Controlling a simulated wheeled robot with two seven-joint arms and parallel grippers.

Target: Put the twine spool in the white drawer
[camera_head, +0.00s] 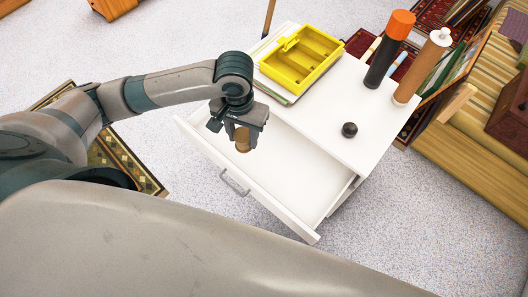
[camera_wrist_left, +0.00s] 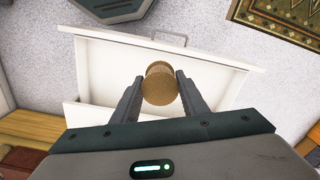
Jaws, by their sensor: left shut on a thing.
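The twine spool (camera_head: 242,140) is a small brown cylinder. My left gripper (camera_head: 242,130) is shut on it and holds it over the open white drawer (camera_head: 285,172). In the left wrist view the spool (camera_wrist_left: 160,84) sits between the two fingertips (camera_wrist_left: 157,88), with the drawer (camera_wrist_left: 215,82) behind it. The drawer is pulled out of the white cabinet (camera_head: 335,120), and its visible interior looks empty. The height of the spool above the drawer floor is hard to tell. My right gripper is not in view.
On the cabinet top are a yellow tray (camera_head: 300,58), a small black round object (camera_head: 349,130), a black bottle with an orange cap (camera_head: 390,50) and a brown bottle with a white cap (camera_head: 423,67). A striped sofa (camera_head: 470,90) stands at right. Speckled floor (camera_head: 420,210) is clear in front.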

